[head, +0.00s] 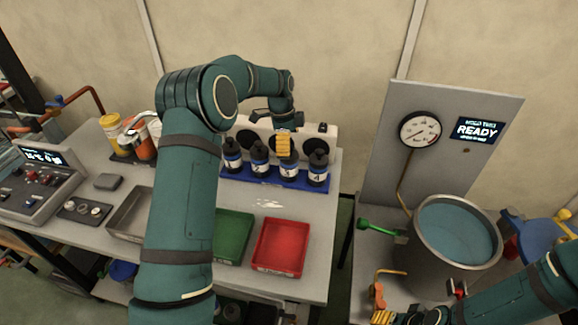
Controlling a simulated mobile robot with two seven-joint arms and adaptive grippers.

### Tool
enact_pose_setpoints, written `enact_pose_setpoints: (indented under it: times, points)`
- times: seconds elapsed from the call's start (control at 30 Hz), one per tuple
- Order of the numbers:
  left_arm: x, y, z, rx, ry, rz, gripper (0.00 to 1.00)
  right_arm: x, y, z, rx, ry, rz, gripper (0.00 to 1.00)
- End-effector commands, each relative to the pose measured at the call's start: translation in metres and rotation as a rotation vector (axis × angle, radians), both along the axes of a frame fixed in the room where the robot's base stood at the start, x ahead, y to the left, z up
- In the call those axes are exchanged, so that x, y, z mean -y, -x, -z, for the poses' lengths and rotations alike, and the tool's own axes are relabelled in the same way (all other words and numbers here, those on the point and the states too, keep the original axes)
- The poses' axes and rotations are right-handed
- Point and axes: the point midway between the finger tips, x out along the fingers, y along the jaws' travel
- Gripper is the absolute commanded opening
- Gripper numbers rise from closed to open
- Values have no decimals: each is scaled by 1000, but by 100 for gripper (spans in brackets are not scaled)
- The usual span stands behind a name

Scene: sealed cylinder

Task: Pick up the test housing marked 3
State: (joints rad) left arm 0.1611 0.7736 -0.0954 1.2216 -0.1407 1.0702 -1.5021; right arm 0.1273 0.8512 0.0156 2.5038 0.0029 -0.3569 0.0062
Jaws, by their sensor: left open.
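Several dark cylindrical housings with white labels stand upright in a row in a blue rack (262,182). The third from the left (287,168), by its place in the row the one marked 3, has its top partly hidden by my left gripper (284,144). That gripper points down with yellow pads and is open, at or just above this housing's top; I cannot tell if it touches. The rightmost housing (318,167) shows a 4. My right gripper (381,307) is low at the right, beside the steel pot; its jaw state is unclear.
Behind the rack is a white unit (328,130) with dark round openings. A red tray (281,247) and a green tray (232,237) lie in front. At right stand a gauge (420,129), a READY screen (479,130) and a steel pot (457,232) with blue contents.

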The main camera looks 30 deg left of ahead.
Motion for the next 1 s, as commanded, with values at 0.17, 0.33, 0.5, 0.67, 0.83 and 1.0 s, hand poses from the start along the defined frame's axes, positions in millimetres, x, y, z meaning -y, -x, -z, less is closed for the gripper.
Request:
enact_pose_setpoints:
  times: [0.17, 0.33, 0.5, 0.67, 0.83, 1.0]
  points:
    - [0, -1, 26, -4, -1, 1, 100, 0, 1, 5, -2, 0, -2, 47]
    - [3, -2, 46, -2, -1, 1, 100, 0, 2, 8, -5, -1, -4, 47]
    - [3, -2, 47, -1, 0, 0, 100, 0, 2, 7, -6, -2, -4, 47]
    - [3, -2, 47, -1, -1, 0, 68, 0, 2, 7, -6, -2, -4, 47]
    - [3, -2, 47, -1, -1, 0, 19, 0, 2, 7, -6, -2, -4, 47]
    - [3, -2, 46, 1, 0, 0, 19, 0, 2, 7, -6, -2, -4, 47]
